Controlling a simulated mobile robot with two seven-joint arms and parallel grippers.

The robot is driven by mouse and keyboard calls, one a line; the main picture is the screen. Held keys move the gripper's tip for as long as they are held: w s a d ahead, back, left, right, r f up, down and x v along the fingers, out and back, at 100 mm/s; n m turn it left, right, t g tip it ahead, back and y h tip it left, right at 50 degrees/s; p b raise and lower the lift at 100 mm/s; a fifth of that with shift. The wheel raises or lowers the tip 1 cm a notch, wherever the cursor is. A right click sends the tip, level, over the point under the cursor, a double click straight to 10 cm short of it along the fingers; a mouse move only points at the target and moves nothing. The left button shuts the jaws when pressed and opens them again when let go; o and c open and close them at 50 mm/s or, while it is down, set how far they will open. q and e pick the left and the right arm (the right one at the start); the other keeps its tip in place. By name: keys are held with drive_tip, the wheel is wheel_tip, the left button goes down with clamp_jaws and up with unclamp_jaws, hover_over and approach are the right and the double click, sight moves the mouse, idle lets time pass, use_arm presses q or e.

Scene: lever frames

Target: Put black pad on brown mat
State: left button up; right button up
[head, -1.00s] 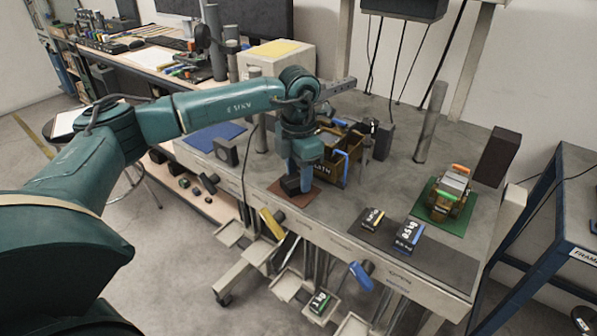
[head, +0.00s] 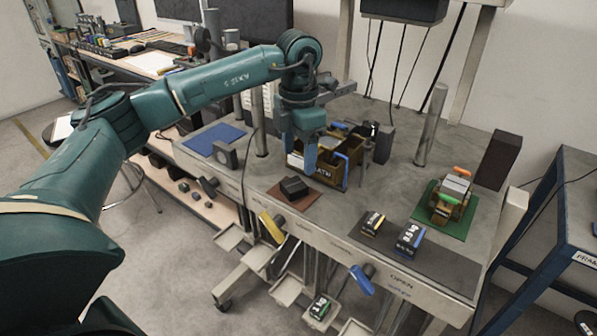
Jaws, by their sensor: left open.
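The black pad (head: 293,187) rests on the brown mat (head: 305,202) near the front edge of the workbench, in the head view. Brown mat shows around the pad's front and right side. My left gripper (head: 309,166) is open and empty, raised above and slightly behind the pad, apart from it. Its fingers hang in front of a brown crate. My right gripper is not in view.
The brown crate (head: 328,171) stands just behind the mat. A blue mat (head: 214,138) lies to the left, and a green mat (head: 448,225) with an object on it to the right. Boxes (head: 410,238) stand on a dark mat at the front right.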

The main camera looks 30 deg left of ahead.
use_arm(q)
wheel_tip(320, 180, up, 6)
drive_tip(key=shift+f, duration=0.1)
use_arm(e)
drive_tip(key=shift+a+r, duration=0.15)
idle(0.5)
